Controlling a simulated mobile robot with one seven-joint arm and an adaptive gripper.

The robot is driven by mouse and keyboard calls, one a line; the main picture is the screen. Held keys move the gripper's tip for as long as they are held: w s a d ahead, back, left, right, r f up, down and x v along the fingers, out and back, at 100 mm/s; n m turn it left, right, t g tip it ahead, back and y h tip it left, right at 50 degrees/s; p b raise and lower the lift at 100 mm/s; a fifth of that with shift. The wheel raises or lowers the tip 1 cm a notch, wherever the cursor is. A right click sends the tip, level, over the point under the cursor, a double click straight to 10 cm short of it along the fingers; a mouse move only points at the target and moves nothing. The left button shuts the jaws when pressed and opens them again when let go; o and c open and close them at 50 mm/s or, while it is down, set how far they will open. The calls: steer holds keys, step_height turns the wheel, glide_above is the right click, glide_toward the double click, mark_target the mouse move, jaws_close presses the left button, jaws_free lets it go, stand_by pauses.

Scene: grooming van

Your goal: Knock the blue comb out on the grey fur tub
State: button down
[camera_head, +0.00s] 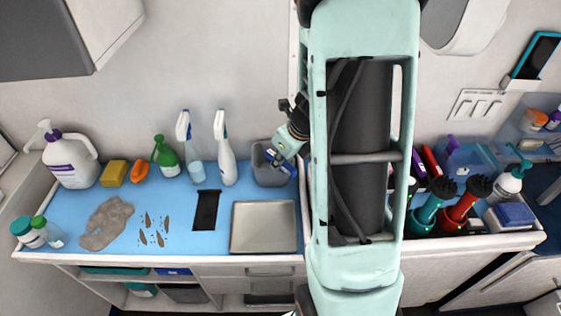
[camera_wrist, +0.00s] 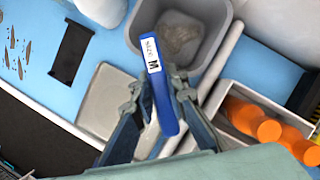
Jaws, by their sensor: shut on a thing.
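My gripper (camera_head: 277,157) is at the grey fur tub (camera_head: 270,178) at the back of the blue counter, left of my arm. In the wrist view my gripper (camera_wrist: 157,92) is shut on the blue comb (camera_wrist: 165,108), which carries a white label marked M. In the wrist view the comb's far end overlaps the near left part of the tub (camera_wrist: 212,48). Grey-brown fur (camera_wrist: 180,38) lies in the tub. I cannot tell whether comb and tub touch. The comb's teeth are not discernible.
A metal tray (camera_head: 264,228) lies in front of the tub. A white spray bottle (camera_head: 225,155) stands close left of it. A black mat (camera_head: 205,210) and a fur pile (camera_head: 106,223) lie further left. Red and green brushes (camera_head: 460,207) stand to the right.

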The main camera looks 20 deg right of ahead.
steer(key=shift+f+b, duration=0.8)
steer(key=shift+f, duration=0.25)
stand_by(1.0)
steer(key=shift+r+p, duration=3.1)
steer(key=shift+p, duration=0.05)
